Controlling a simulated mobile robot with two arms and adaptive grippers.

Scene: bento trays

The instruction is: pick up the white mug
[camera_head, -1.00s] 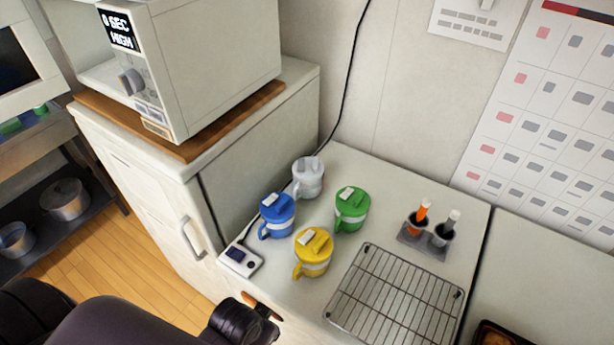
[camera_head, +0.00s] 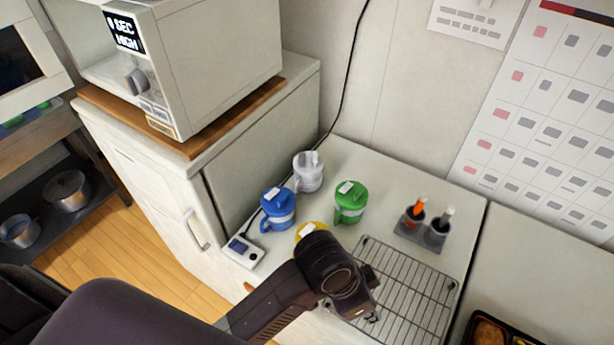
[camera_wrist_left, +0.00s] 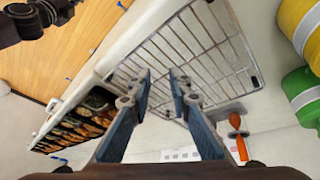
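No right gripper fingers show in either view.
A blue mug (camera_head: 277,209) and a green mug (camera_head: 350,202) stand near the white one. My left arm partly hides the yellow mug (camera_head: 311,229). The wire rack (camera_head: 420,290), pen holder (camera_head: 421,236), small white device (camera_head: 244,251) and bento tray (camera_wrist_left: 48,149) are around.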

